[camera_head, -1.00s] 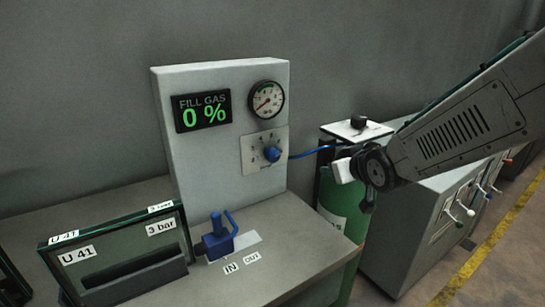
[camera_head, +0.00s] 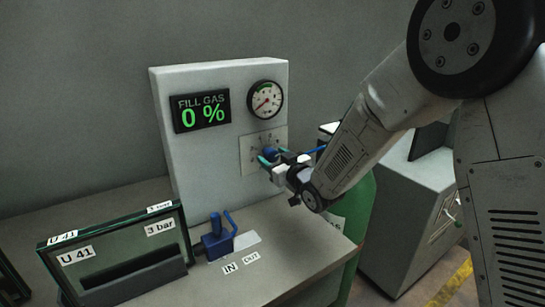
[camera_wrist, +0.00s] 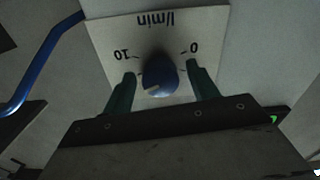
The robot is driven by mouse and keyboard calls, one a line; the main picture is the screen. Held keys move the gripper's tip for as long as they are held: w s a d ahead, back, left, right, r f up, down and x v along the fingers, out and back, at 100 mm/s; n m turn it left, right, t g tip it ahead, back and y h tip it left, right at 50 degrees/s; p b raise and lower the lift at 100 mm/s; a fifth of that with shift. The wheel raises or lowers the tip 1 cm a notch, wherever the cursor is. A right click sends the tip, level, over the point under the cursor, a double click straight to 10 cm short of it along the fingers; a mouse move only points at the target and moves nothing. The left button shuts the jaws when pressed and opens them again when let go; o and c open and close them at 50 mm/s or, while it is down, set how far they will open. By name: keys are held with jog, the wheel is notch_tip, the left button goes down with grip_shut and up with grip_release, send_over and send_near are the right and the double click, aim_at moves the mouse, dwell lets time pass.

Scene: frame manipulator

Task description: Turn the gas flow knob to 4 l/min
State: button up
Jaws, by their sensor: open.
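The blue gas flow knob (camera_wrist: 160,76) sits on a pale scale plate (camera_wrist: 187,24) marked "l/min", 0 and 10, upside down in the wrist view. The knob's light pointer mark faces the lower left there; the scale value under it is not readable. My gripper (camera_wrist: 162,86) is open, with one green finger on each side of the knob. I cannot tell whether they touch it. In the head view my gripper (camera_head: 274,158) is at the plate (camera_head: 248,153), and the knob (camera_head: 270,153) is partly hidden.
The panel (camera_head: 190,150) carries a "FILL GAS 0 %" display (camera_head: 201,111) and a round gauge (camera_head: 265,100). A blue valve lever (camera_head: 217,240) stands on the bench below. A framed glass unit (camera_head: 115,255) is at the left. A blue hose (camera_wrist: 45,60) runs beside the plate.

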jog(key=shift+w+a, duration=0.3)
jog(key=shift+w, duration=0.1)
jog(key=c, duration=1)
